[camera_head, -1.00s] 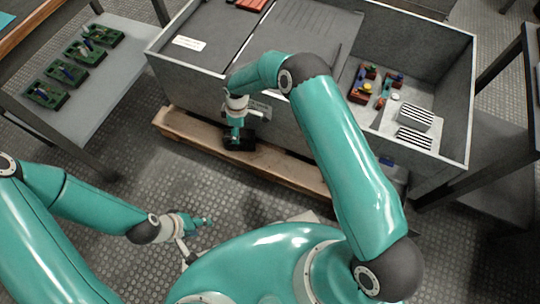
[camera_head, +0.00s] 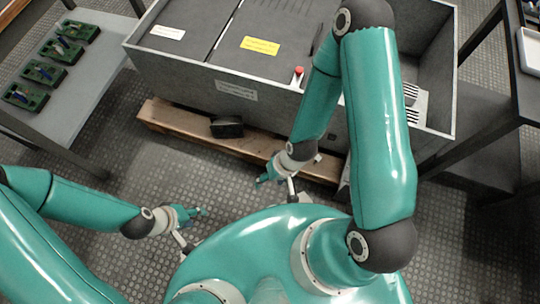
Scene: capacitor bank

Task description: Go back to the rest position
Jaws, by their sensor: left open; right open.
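My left gripper (camera_head: 201,212) is low at the left of my body, above the floor. It is open and empty. My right gripper (camera_head: 264,181) hangs in front of the grey cabinet (camera_head: 190,70), above the floor by the edge of the wooden pallet. It is open and empty. My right arm bends high over the cabinet's right part and hides much of its inside.
The cabinet stands on a pallet (camera_head: 180,121) with a black block (camera_head: 227,127) at its front. A yellow label (camera_head: 260,46) and a red knob (camera_head: 298,71) show. A side table (camera_head: 75,85) at left holds several green blocks. A dark table (camera_head: 520,75) stands at right.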

